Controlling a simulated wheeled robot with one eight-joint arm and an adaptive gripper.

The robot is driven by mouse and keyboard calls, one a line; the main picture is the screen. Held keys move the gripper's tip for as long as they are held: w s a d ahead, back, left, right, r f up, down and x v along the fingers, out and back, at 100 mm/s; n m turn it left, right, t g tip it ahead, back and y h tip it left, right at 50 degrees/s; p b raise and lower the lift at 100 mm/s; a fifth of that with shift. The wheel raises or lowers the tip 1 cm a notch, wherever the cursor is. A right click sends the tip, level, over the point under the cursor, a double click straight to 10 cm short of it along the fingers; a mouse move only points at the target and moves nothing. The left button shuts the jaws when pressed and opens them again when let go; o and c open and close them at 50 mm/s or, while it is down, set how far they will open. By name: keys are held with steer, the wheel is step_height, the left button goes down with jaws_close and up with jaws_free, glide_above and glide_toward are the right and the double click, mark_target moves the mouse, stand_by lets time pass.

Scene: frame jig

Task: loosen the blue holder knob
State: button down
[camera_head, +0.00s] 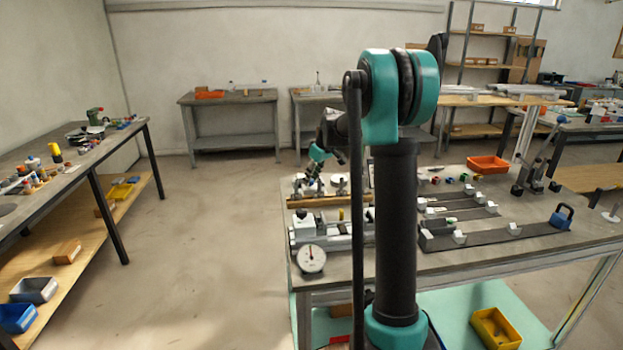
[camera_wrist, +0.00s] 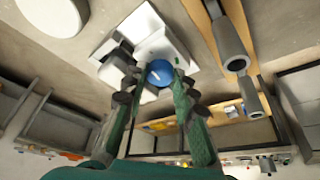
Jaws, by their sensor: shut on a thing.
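The blue holder knob (camera_wrist: 160,73) is round and shows in the wrist view, in front of a white angled holder (camera_wrist: 148,26). My gripper (camera_wrist: 158,80) has one finger on each side of the knob and is shut on it. In the head view my gripper (camera_head: 312,175) is small, beyond the arm column, low over the far left part of the workbench (camera_head: 480,262). I cannot make out the knob in the head view. The wrist view does not show whether the knob has turned.
A wooden bar (camera_head: 325,201) and a round dial gauge (camera_head: 311,260) are at the bench's left side. An orange bin (camera_head: 488,164) is at the back. The floor to the left is clear.

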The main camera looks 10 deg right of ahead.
steer(key=c, duration=1.5)
jaws_free()
steer(key=shift+r, duration=0.1)
steer(key=v, duration=1.1)
steer(key=shift+r, duration=0.4)
steer(key=shift+s+d, duration=0.1)
steer(key=shift+s, duration=0.1)
